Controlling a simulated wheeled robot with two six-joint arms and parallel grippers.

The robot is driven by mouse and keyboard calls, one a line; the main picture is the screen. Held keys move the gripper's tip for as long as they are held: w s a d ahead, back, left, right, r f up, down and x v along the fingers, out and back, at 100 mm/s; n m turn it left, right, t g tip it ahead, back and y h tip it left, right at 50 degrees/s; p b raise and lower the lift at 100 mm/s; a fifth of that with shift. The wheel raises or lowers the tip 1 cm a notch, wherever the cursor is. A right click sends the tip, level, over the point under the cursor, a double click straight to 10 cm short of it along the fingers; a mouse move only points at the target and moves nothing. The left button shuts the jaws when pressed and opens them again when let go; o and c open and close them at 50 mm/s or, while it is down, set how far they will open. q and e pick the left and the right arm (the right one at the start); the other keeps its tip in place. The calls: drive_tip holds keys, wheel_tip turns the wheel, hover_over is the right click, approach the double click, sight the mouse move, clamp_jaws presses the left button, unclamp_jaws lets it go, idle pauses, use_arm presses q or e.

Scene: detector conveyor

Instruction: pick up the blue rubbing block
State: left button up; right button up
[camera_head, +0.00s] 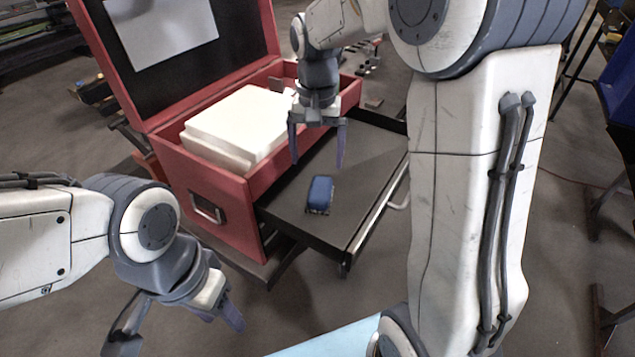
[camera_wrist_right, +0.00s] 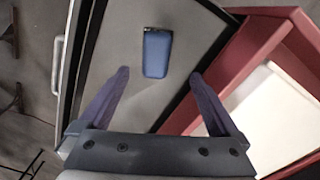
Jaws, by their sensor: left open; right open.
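The blue rubbing block (camera_head: 320,194) lies on the dark pull-out tray (camera_head: 285,205) beside the red case. In the right wrist view the blue block (camera_wrist_right: 157,53) lies ahead of the two fingers, near the middle between them. My right gripper (camera_head: 316,160) is open and empty, pointing down above the tray, a little behind the block in the head view. It also shows in the right wrist view (camera_wrist_right: 160,98), its fingers apart from the block. My left gripper (camera_head: 180,335) is open and empty at the lower left, away from the tray.
The red case (camera_head: 225,190) stands open left of the tray, with white padding (camera_head: 235,125) inside. The tray has a metal front rail and handle (camera_head: 398,200). The tray around the block is bare. A light blue surface (camera_head: 335,340) shows at the bottom.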

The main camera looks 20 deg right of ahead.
hover_over(320, 187)
drive_tip(key=f, duration=0.4)
drive_tip(key=shift+a+f+p, duration=0.25)
drive_tip(key=shift+f+p, duration=0.05)
drive_tip(key=shift+p, duration=0.1)
drive_tip(key=f, duration=0.1)
drive_tip(key=f+p, duration=0.1)
drive_tip(key=f, duration=0.1)
drive_tip(key=f+p, duration=0.1)
drive_tip(key=shift+s+d+f, duration=0.15)
drive_tip(key=shift+d+f, duration=0.1)
drive_tip(key=shift+f, duration=0.5)
clamp_jaws()
drive_tip(key=shift+r, duration=0.15)
